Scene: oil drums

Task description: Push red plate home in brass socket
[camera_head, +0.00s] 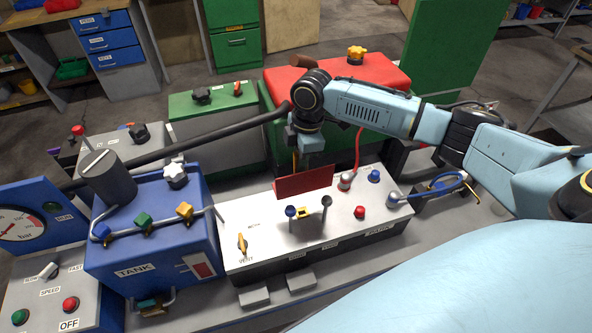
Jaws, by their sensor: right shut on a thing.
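The red plate (303,183) is a thin rectangle standing roughly upright above the back part of the white-topped panel. My right gripper (309,164) comes down from above and is shut on the plate's upper edge. A small brass-yellow fitting (304,212) sits on the panel just in front of the plate, between a blue knob and a black knob; it may be the brass socket. The plate's lower edge looks apart from this fitting, but I cannot tell its exact height over the panel. My left gripper is not in view.
A blue-topped knob (291,212) and a black knob (326,201) flank the fitting. A red hose (358,150) rises from the panel's right part. A blue tank (150,238) with valves stands left, and a red-topped drum box (385,72) stands behind my arm.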

